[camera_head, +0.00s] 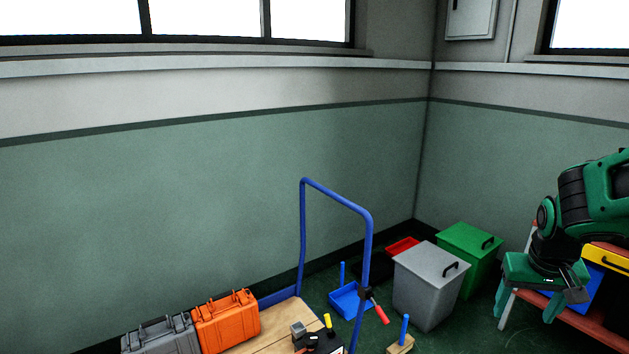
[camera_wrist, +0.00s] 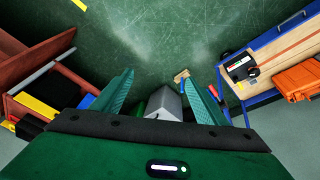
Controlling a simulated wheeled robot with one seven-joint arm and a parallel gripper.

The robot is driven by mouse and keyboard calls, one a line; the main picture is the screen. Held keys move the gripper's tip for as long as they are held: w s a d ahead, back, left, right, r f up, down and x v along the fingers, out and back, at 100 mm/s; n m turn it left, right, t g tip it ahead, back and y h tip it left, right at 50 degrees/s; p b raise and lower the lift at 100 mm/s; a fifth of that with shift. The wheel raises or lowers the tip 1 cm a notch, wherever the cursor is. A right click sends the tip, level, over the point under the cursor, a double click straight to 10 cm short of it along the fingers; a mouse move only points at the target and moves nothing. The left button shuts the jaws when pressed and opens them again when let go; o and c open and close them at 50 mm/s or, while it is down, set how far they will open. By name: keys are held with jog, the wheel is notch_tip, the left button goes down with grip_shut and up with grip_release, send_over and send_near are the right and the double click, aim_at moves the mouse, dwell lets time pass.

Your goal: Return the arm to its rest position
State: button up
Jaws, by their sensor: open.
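My gripper (camera_head: 527,306) hangs at the right of the head view, dark green with two fingers pointing down, beside a red-framed table or shelf. In the wrist view my gripper (camera_wrist: 159,78) has its fingers spread wide. Nothing is held between them; the floor and a grey bin (camera_wrist: 166,104) show beyond the gap. My arm (camera_head: 590,200) is folded at the right edge of the head view, and its upper part is cut off by the frame.
A grey bin (camera_head: 428,290) and a green bin (camera_head: 470,254) stand left of my gripper. A platform cart (camera_head: 270,325) with a blue handle carries an orange case (camera_head: 226,321) and a grey case (camera_head: 160,337). The red-framed table (camera_head: 580,317) is close to my gripper. Green floor lies between.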

jog(key=s+a+r+m+g+y, duration=0.1)
jog(key=s, duration=0.9)
jog(key=s+a+r+m+g+y, duration=0.1)
jog(key=s+r, duration=0.1)
jog(key=s, duration=0.8)
jog(key=shift+a+r+m+g, duration=0.15)
jog(key=shift+a+m+g, duration=0.15)
jog(key=shift+a, duration=0.05)
